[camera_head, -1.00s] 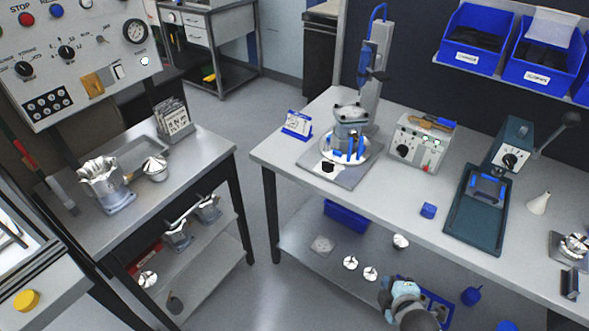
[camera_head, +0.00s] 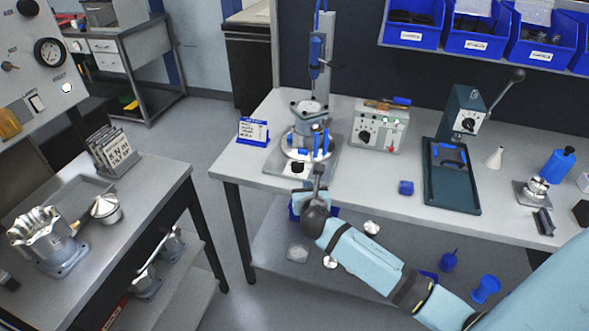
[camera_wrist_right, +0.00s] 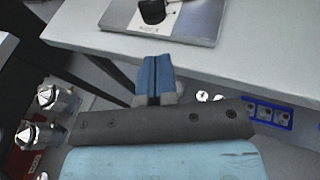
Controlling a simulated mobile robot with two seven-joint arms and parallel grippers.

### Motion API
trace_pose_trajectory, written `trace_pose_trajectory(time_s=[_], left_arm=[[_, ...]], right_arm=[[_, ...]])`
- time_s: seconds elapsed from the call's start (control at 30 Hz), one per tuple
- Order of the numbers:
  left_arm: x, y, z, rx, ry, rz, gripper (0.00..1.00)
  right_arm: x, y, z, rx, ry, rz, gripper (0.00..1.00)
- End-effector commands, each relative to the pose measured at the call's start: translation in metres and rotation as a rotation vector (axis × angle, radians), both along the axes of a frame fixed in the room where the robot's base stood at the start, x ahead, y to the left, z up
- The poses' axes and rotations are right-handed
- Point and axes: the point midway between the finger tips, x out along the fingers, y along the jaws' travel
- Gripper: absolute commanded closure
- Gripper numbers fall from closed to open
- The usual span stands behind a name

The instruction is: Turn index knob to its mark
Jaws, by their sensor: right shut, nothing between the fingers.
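A black knob (camera_head: 297,167) sits at the front of the grey base plate (camera_head: 322,172) of a fixture that holds a machined housing (camera_head: 308,117). In the right wrist view the knob (camera_wrist_right: 153,10) is cut off by the top edge, with a small label below it on the plate (camera_wrist_right: 195,22). Its mark cannot be made out. My right gripper (camera_head: 318,172) is at the table's front edge, just right of the knob and apart from it. Its blue fingers (camera_wrist_right: 156,68) are shut and empty. My left gripper is not in view.
A control box (camera_head: 378,128) with another black knob and a green press (camera_head: 455,160) stand to the right. A blue sign stand (camera_head: 253,131) is left of the fixture. Parts lie on the lower shelf.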

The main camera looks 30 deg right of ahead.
Motion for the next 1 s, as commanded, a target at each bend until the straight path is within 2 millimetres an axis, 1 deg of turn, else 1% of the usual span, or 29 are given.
trace_pose_trajectory(time_s=[0.4, 0.5, 0.6, 0.7, 1.0], left_arm=[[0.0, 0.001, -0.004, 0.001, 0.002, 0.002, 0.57], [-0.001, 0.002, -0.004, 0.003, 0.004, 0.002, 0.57], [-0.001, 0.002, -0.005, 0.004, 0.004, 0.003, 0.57], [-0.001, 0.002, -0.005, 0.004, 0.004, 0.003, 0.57], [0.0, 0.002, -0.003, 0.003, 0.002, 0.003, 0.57]], right_arm=[[0.074, -0.037, -0.026, 0.005, 0.0, -0.002, 1.0], [0.088, -0.044, -0.024, 0.006, -0.002, -0.002, 1.0], [0.099, -0.049, -0.025, 0.005, -0.001, -0.001, 1.0], [0.104, -0.053, -0.025, 0.005, -0.001, -0.001, 1.0], [0.107, -0.054, -0.025, 0.006, -0.001, 0.0, 1.0]])
